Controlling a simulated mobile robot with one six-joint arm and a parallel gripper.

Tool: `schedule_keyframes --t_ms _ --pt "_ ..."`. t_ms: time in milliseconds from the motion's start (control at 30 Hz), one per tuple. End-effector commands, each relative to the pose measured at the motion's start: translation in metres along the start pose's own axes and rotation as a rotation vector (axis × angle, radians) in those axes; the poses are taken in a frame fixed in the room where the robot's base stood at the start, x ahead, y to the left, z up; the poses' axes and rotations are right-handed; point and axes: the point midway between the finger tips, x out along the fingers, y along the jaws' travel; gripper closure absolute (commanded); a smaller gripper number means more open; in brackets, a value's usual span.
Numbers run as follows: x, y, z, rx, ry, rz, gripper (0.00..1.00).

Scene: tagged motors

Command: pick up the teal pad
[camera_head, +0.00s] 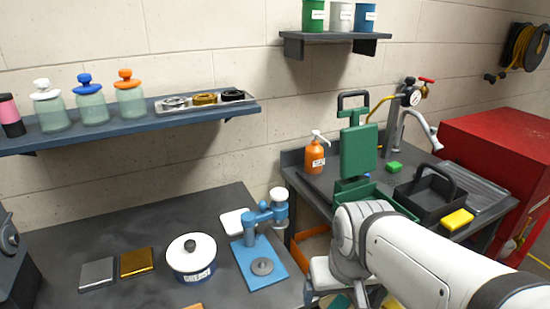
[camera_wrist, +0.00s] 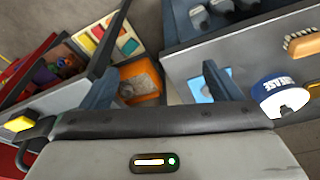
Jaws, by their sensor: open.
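A teal pad (camera_head: 339,301) shows in part at the bottom edge of the head view, below my arm, which hides much of what is around it. In the wrist view several coloured pads lie in a pale tray (camera_wrist: 112,58) at the upper left; a greenish one (camera_wrist: 130,46) is at its right side, but I cannot tell for sure that it is the teal one. My gripper (camera_wrist: 160,82) is open, its two dark fingers spread wide with nothing between them. The tray lies beyond the left finger, apart from it.
An orange bin (camera_wrist: 139,82) is below the tray in the wrist view. The left bench holds a blue press (camera_head: 262,245), a white-lidded pot (camera_head: 191,257) and two flat plates. The right bench holds a black caddy (camera_head: 425,195) and a yellow sponge (camera_head: 457,220).

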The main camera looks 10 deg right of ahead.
Motion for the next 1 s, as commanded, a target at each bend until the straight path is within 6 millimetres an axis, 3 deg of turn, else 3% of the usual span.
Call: schedule_keyframes --t_ms 133,267,600,900,1000 --pt "0.018 0.005 -0.004 -0.058 -0.02 0.015 0.15" --pt "0.063 0.018 -0.017 -0.235 -0.078 0.054 0.15" --pt "0.228 0.068 -0.056 -0.977 -0.326 0.071 0.15" --pt "0.366 0.108 -0.067 -1.533 -0.512 -0.046 0.15" --pt "0.408 0.118 -0.094 -1.656 -0.461 -0.006 0.15"
